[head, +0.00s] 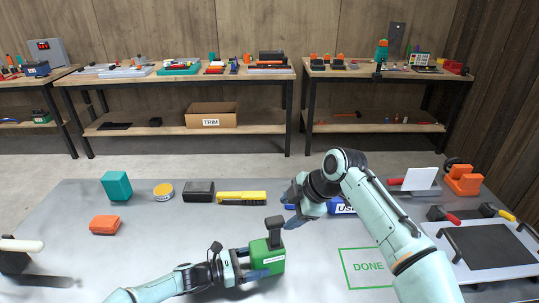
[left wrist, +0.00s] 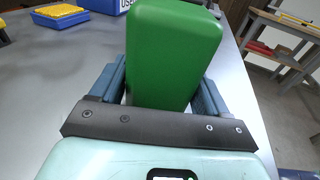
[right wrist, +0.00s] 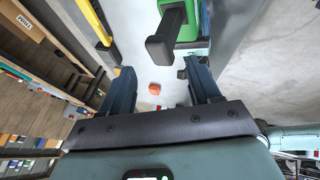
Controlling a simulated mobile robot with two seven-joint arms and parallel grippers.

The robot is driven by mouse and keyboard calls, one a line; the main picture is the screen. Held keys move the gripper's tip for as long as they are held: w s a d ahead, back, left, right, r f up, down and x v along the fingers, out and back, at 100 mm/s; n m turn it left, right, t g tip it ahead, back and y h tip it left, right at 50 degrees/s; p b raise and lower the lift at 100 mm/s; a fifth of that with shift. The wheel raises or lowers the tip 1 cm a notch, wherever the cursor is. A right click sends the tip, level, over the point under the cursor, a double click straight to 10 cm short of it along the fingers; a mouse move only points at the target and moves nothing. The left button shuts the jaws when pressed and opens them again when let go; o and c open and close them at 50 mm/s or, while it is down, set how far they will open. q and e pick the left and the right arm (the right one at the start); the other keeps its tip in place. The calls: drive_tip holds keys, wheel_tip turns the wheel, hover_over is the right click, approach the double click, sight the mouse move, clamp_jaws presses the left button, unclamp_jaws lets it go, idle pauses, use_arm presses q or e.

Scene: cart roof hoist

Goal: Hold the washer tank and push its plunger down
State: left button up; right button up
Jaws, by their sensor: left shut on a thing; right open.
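The green washer tank (head: 264,255) stands upright on the grey table in the head view. Its black plunger (head: 275,226) sticks up from the top, with a block-shaped handle clear above the tank. My left gripper (head: 252,268) is shut on the tank's sides; the left wrist view shows the tank (left wrist: 172,50) between both fingers. My right gripper (head: 290,208) is open and empty, up and to the right of the plunger. In the right wrist view the plunger handle (right wrist: 164,38) lies just beyond the open fingers (right wrist: 160,72), apart from them.
An orange block (head: 105,224), teal block (head: 117,186), yellow tin (head: 163,191), black box (head: 198,191) and yellow tool (head: 241,197) lie left and behind. A blue bin (head: 341,206) is partly behind my right arm. A green DONE square (head: 367,267) is bare at right.

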sight(278, 220)
drive_tip(key=shift+x, duration=3.1)
drive_tip(key=c, duration=0.7)
